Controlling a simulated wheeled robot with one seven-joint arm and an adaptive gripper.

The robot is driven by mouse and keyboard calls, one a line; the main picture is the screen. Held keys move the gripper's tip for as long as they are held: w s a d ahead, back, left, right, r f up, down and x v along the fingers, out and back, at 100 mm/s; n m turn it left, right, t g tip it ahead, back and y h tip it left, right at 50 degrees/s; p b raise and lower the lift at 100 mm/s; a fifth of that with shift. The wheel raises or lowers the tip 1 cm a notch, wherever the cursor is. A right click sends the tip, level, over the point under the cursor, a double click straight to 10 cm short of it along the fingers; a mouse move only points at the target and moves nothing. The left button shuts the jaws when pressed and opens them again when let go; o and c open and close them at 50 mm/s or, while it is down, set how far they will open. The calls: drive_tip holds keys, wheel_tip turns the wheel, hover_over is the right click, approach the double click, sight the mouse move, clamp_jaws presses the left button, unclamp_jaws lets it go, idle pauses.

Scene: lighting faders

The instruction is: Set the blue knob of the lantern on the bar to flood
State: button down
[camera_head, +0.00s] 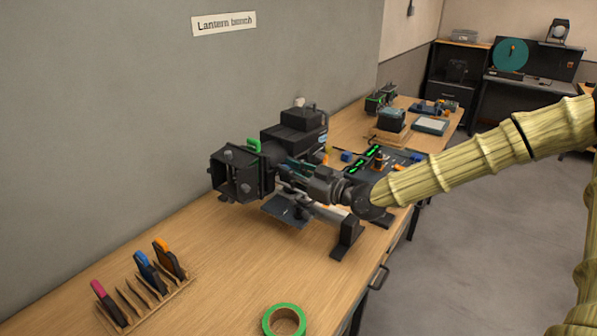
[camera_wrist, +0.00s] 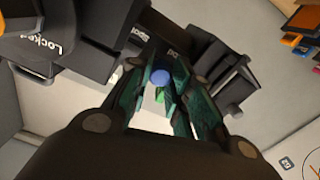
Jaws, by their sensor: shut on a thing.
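The black lantern (camera_head: 300,118) sits on the bar above the bench, its square barn-door front facing left. In the wrist view its dark body (camera_wrist: 75,35) fills the upper left, with white lettering that reads in part "Locke" and "Spo". The blue knob (camera_wrist: 160,77) shows between my fingertips in the wrist view. My gripper (camera_head: 288,170) reaches in from the right at the lantern's near side. In the wrist view my gripper (camera_wrist: 160,85) is shut on the blue knob with its teal-padded fingers. In the head view the knob is hidden behind my gripper.
A rack with coloured-handled pieces (camera_head: 150,285) and a roll of green tape (camera_head: 284,321) are on the near bench (camera_head: 220,270). A dark panel with green lights (camera_head: 372,160) stands behind my wrist. The wall is close behind the lantern; open floor lies right.

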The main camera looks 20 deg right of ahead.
drive_tip(key=shift+s+a, duration=0.5)
drive_tip(key=shift+a, duration=0.15)
drive_tip(key=c, duration=1.5)
unclamp_jaws()
drive_tip(key=shift+a+r, duration=0.1)
drive_tip(key=shift+c, duration=0.2)
drive_tip(key=v, duration=1.2)
drive_tip(key=shift+s, duration=0.1)
